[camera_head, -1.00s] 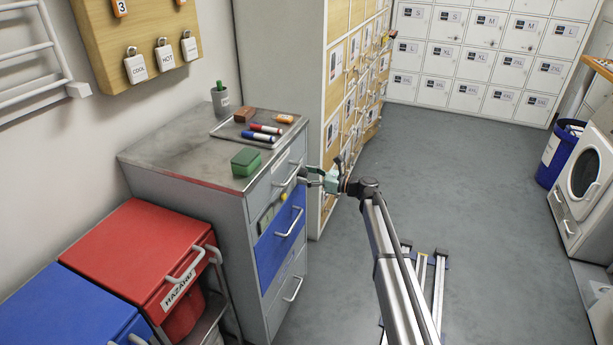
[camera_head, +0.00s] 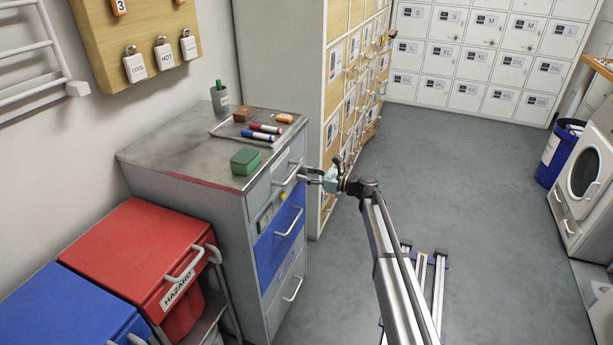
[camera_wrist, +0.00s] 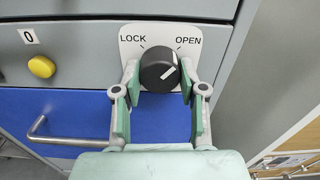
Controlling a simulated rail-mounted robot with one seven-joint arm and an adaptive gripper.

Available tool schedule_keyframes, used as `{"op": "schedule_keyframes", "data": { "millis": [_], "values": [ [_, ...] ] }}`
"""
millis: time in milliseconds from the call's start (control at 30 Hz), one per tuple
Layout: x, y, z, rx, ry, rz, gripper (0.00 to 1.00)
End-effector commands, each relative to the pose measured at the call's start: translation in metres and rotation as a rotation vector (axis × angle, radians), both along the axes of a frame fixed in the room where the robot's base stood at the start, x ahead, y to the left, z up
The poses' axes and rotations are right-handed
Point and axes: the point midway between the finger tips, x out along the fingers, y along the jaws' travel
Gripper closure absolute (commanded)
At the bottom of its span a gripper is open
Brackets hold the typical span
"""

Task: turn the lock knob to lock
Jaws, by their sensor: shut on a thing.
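The black round lock knob (camera_wrist: 158,70) sits on a white plate (camera_wrist: 136,32) marked LOCK at left and OPEN at right. Its white pointer line is turned up and right, toward OPEN. My gripper (camera_wrist: 160,78) is shut on the knob, with one pale green finger at each side. In the head view my gripper (camera_head: 308,176) is at the upper front of the grey cabinet (camera_head: 205,205), and the knob cannot be made out there.
A blue drawer (camera_wrist: 75,112) with a metal handle lies just below the plate. A yellow button (camera_wrist: 41,67) and a label reading 0 are to the left. Wooden lockers (camera_head: 352,85) stand close behind the arm.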

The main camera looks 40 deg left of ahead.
Motion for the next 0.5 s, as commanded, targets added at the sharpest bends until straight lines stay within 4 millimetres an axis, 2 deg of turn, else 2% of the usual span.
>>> {"op": "schedule_keyframes", "data": {
  "millis": [500],
  "values": [
    [0.0003, 0.0017, -0.0025, 0.132, -0.406, 0.001, 0.94]
  ]
}}
